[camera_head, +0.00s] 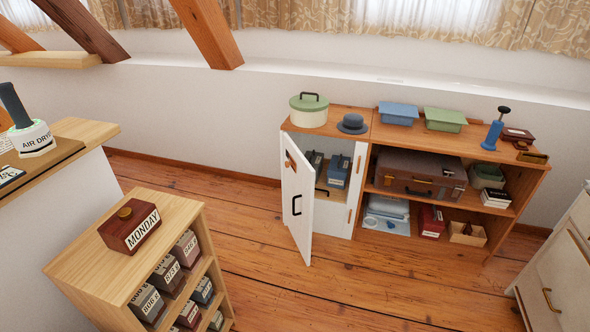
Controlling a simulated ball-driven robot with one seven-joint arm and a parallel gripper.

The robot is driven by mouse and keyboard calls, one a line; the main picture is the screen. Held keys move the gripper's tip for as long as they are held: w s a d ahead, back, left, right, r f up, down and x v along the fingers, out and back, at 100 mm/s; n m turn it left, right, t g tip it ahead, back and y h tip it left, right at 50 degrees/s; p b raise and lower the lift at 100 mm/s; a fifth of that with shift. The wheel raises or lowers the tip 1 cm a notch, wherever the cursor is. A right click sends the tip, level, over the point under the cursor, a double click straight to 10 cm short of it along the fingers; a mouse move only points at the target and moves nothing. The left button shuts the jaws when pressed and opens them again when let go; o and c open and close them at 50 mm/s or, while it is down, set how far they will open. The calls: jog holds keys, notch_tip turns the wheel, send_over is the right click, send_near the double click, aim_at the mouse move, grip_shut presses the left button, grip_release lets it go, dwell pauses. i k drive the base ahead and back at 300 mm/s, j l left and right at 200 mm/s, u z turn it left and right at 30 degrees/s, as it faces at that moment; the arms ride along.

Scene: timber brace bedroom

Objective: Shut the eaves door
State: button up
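The eaves door (301,232) is a white panel with a black bar handle (296,205) and a small orange-brown piece near its top. It stands ajar at the left end of the low wooden shelf unit, swung out into the room from what looks like its left edge. Behind it the white-walled compartment (340,147) is partly visible, with blue and dark boxes inside. The door hides the compartment's left part. My gripper is not in view.
Open shelves (467,208) with cases and boxes adjoin on the right. A small wooden rack (75,257) with a MONDAY box stands at the front left. A pale cabinet (565,270) is at the right. Plank floor (345,285) in front of the door is clear.

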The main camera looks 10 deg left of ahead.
aim_at(300, 187)
jog(key=i+l+u, duration=0.35)
jog(key=i, duration=0.3)
jog(key=i+l+u, duration=0.35)
jog(key=i+l, duration=0.35)
jog(key=i, duration=0.25)
jog(key=i+l+u, duration=0.15)
jog(key=i, duration=0.25)
jog(key=i+l, duration=0.25)
jog(key=i, duration=0.15)
jog(key=u, duration=0.05)
